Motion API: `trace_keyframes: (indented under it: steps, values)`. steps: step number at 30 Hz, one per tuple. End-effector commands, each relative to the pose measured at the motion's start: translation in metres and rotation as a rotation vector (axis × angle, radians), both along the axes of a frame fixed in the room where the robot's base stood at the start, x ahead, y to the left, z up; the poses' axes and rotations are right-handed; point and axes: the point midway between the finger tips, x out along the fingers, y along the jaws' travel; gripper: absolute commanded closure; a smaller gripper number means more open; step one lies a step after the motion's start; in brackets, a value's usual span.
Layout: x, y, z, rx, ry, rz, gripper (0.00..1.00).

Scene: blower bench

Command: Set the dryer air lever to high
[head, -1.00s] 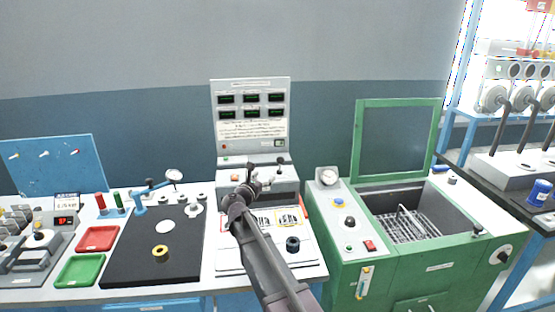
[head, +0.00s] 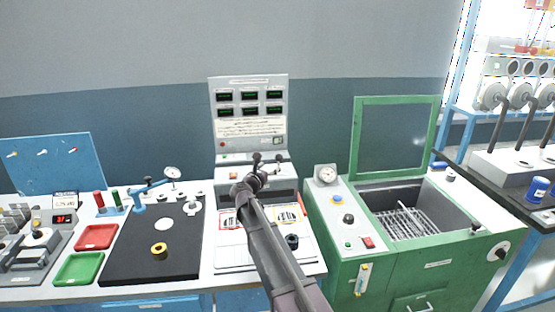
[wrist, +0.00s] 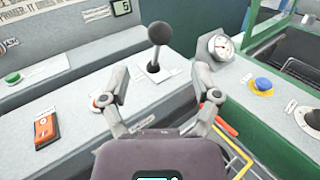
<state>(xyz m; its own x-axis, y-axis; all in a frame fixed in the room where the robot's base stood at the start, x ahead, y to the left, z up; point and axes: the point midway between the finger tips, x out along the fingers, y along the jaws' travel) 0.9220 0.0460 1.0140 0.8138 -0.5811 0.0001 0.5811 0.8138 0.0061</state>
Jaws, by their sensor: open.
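The air lever (wrist: 158,37) is a short stalk with a dark ball knob, rising from a slot with a small white label on the grey console. In the wrist view it stands upright or nearly so, beyond my fingertips and roughly between them. My gripper (wrist: 159,96) is open and empty, with one finger on each side and the knob apart from both. In the head view my gripper (head: 259,171) is over the console front, just left of the lever knob (head: 279,158). The lever's setting marks are too small to read.
An orange rocker switch (wrist: 45,128) and a green button (wrist: 12,78) lie left on the console. A round gauge (wrist: 220,45) and a blue button (wrist: 263,84) are on the green-sided machine at right. The display panel (head: 249,110) rises behind.

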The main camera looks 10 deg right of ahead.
Motion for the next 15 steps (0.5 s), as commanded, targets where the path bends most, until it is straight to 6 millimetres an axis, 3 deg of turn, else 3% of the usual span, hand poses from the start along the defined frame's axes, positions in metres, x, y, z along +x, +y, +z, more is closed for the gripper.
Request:
trace_keyframes:
  steps: [6,15]
  values:
    - [0.031,-0.020,0.000,0.000,0.000,-0.001,0.20]
    - [0.061,-0.041,0.000,0.000,0.000,0.000,0.20]
